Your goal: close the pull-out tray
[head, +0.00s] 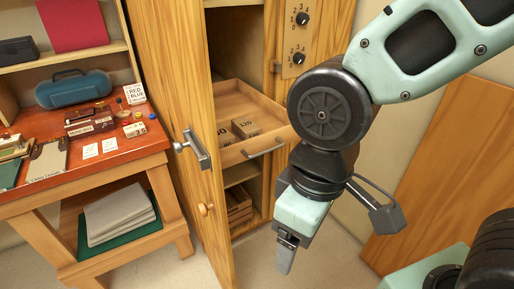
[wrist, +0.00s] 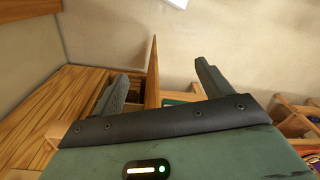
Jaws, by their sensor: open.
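The pull-out tray (head: 233,156) is wooden and sticks out of the tall cabinet in the head view. Its front has a grey bar handle (head: 264,149), and small boxes (head: 245,128), one marked 120, lie inside. My gripper (head: 285,258) points down in front of the cabinet, to the right of and lower than the tray front, apart from it. In the wrist view my gripper (wrist: 160,86) shows two spread fingers with no object held. A thin upright wooden panel shows between them, beyond the fingertips; I cannot tell whether the tray shows there.
The cabinet door (head: 177,120) stands open left of the tray, with a grey lever handle (head: 193,147). A red-topped workbench (head: 125,149) with small items is at the left. A wooden board (head: 450,160) leans on the wall at the right.

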